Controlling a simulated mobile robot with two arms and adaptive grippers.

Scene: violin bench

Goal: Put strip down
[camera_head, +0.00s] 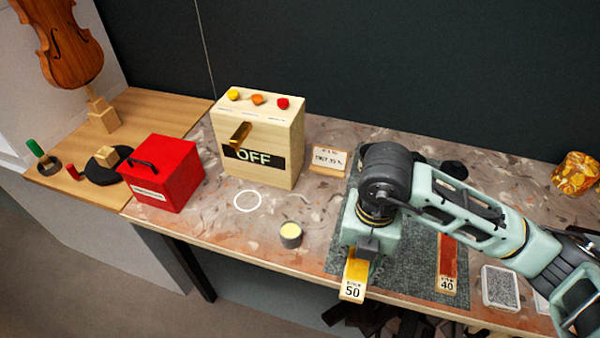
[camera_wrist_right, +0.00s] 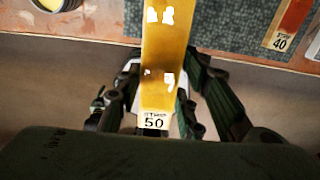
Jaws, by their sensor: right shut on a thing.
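My right gripper (camera_head: 368,252) is shut on a yellow strip labelled 50 (camera_head: 355,270). In the right wrist view the strip (camera_wrist_right: 164,50) runs between the two fingers (camera_wrist_right: 158,88), with its label end towards me. That end shows past the table's front edge; the far part shows over the grey mat and tabletop. I cannot tell whether the strip touches the mat. A red-brown strip labelled 40 (camera_head: 447,262) lies on the grey mat (camera_head: 405,262), to the right. My left gripper is not in view.
A wooden box marked OFF (camera_head: 262,140), a red box (camera_head: 165,172), a small round tin (camera_head: 291,235) and a white ring mark (camera_head: 247,201) are left of the mat. A small sign (camera_head: 328,160) stands behind.

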